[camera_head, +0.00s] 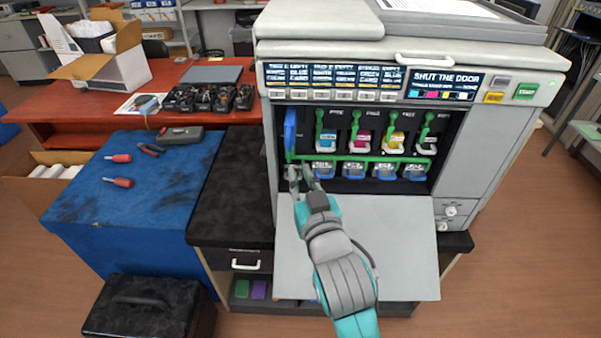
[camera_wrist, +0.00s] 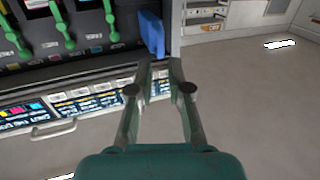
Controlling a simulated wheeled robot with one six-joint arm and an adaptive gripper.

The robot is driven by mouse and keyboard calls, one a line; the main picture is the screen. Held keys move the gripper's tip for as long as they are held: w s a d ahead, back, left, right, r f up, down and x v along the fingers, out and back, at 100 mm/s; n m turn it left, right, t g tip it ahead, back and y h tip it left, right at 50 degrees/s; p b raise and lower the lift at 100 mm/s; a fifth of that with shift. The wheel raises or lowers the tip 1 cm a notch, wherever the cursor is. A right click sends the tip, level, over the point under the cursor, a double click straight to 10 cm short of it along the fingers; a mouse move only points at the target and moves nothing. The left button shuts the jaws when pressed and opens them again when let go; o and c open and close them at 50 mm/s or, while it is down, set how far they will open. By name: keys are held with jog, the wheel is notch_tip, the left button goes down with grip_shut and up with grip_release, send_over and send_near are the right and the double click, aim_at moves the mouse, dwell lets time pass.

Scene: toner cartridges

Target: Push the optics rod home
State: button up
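A blue upright piece (camera_head: 290,130), possibly the end of the optics rod, stands at the left end of the printer's open bay. It also shows in the wrist view (camera_wrist: 152,34), just beyond my fingertips. How far it sticks out is hard to tell. My gripper (camera_head: 302,180) is at the lower left of the bay, below the blue piece. In the wrist view its two fingers (camera_wrist: 163,64) stand apart with nothing visible between them. Contact with the blue piece cannot be made out.
Green levers (camera_head: 365,118) and a green bar (camera_head: 375,158) cross the bay, over several coloured cartridges. The lowered grey door (camera_head: 400,240) lies under my arm. A display reads "SHUT THE DOOR" (camera_head: 444,84). A blue cabinet (camera_head: 150,200) with red-handled tools stands left.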

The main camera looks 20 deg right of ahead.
aim_at(289, 146)
jog(key=shift+w+r, duration=0.2)
jog(key=shift+w, duration=2.4)
jog(key=shift+w+r, duration=0.2)
jog(key=shift+w, duration=2.4)
jog(key=shift+c, duration=0.5)
grip_shut()
